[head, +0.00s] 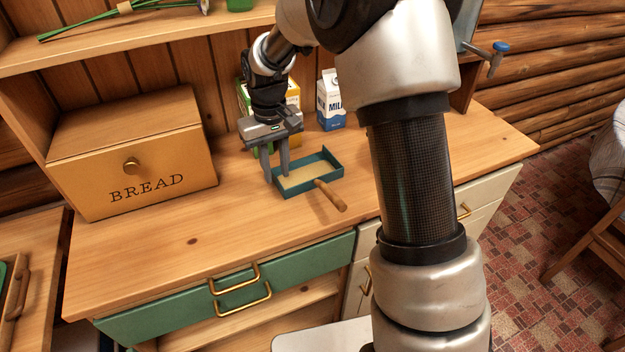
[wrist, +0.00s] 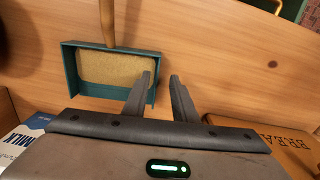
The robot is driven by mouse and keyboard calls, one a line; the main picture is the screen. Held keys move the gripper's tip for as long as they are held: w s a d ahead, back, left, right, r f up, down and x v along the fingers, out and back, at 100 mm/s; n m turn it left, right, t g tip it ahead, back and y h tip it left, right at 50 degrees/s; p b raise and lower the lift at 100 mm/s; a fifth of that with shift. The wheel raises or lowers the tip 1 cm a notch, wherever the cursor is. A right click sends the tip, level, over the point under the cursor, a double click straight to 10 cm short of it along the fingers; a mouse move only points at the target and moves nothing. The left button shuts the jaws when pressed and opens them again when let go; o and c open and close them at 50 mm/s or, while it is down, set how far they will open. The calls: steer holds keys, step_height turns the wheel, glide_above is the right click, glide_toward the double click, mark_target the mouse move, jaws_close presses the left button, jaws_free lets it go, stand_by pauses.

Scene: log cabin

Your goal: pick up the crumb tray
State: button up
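The crumb tray (head: 307,174) is a shallow teal tray with a sandy-coloured inside and a wooden handle (head: 330,195). It lies on the wooden counter, handle toward the counter's front edge. In the wrist view the tray (wrist: 68,75) is at the upper left, with its handle pointing up. My gripper (head: 276,178) points down at the tray's left end. In the wrist view my gripper (wrist: 161,76) has one finger overlapping the tray's side wall and the other over bare wood. I cannot tell whether it touches the wall.
A bread box (head: 140,150) stands left on the counter (head: 210,240). A milk carton (head: 330,101) and a yellow-green box (head: 293,93) stand behind the tray. A shelf (head: 150,42) runs above. The counter's front is clear, above a green drawer (head: 190,300) with brass handles.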

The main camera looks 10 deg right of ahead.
steer(key=f, duration=0.4)
steer(key=shift+w+d, duration=0.1)
steer(key=shift+d, duration=0.1)
jaws_close()
steer(key=shift+r, duration=0.2)
